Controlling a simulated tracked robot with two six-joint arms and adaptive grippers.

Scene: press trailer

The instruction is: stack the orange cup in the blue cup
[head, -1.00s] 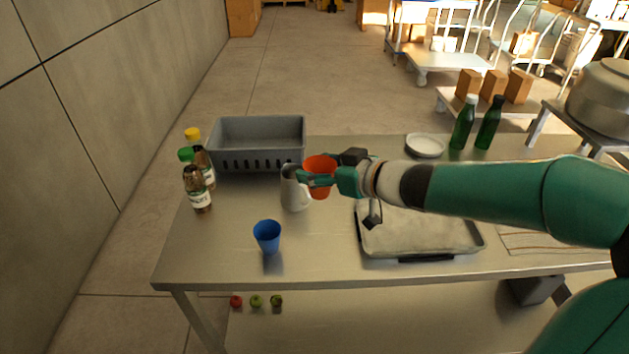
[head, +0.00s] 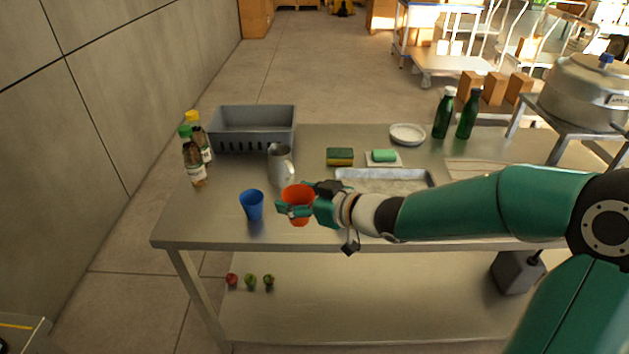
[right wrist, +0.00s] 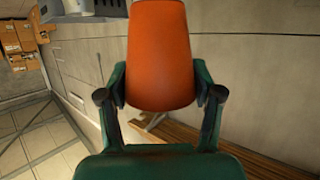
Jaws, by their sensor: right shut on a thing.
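The orange cup (head: 297,201) is in my right gripper (head: 298,209), whose fingers are shut around it. In the right wrist view the orange cup (right wrist: 160,55) fills the space between the fingers of my right gripper (right wrist: 160,95). The blue cup (head: 252,205) stands upright on the metal table (head: 210,226), just left of the orange cup in the head view. The two cups are apart. Whether the orange cup clears the table top is hard to tell. My left gripper is in neither view.
A metal pitcher (head: 281,165) stands behind the cups. A grey crate (head: 253,140) and two capped bottles (head: 194,160) are at the back left. A sponge (head: 340,157), a green soap bar (head: 384,156) and a tray (head: 385,174) lie behind my right arm.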

